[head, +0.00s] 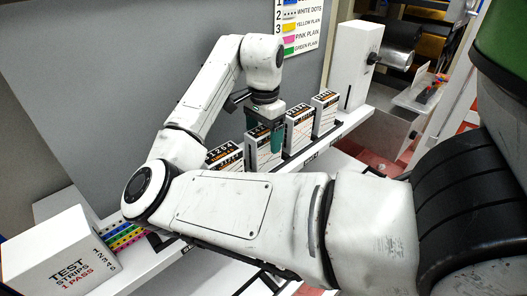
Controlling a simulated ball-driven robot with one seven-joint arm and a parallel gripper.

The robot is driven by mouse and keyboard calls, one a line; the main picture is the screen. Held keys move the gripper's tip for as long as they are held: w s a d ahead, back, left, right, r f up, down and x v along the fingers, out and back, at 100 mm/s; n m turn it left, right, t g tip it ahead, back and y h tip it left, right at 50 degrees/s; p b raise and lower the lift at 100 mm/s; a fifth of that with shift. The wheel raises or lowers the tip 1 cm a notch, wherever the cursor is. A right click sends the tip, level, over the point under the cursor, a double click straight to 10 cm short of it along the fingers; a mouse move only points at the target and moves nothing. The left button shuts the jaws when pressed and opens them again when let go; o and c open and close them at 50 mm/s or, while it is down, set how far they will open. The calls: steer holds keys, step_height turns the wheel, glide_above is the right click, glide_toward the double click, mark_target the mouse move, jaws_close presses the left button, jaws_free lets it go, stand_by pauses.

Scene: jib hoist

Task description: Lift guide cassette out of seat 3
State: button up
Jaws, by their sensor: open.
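Several white cassettes with black and orange markings stand upright in a row on a white rail (345,126). From left, they are a partly hidden one (226,157), one beside my gripper (259,155), a third (299,132) and a fourth (325,112). My gripper (277,141), with green fingers, points down at the right side of the second visible cassette. It is open; I cannot tell whether a finger touches that cassette. The seat labels on the rail's front are too small to read, so I cannot tell which is seat 3. My forearm hides part of the rail.
A white box marked "TEST STRIPS 1 PASS" (60,255) stands at the left with coloured strips (122,237) beside it. A tall white housing (352,62) closes the rail's far end. A colour chart (301,25) hangs on the grey wall (95,85) behind.

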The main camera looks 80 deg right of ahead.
steer(key=shift+f, duration=1.5)
steer(key=c, duration=1.4)
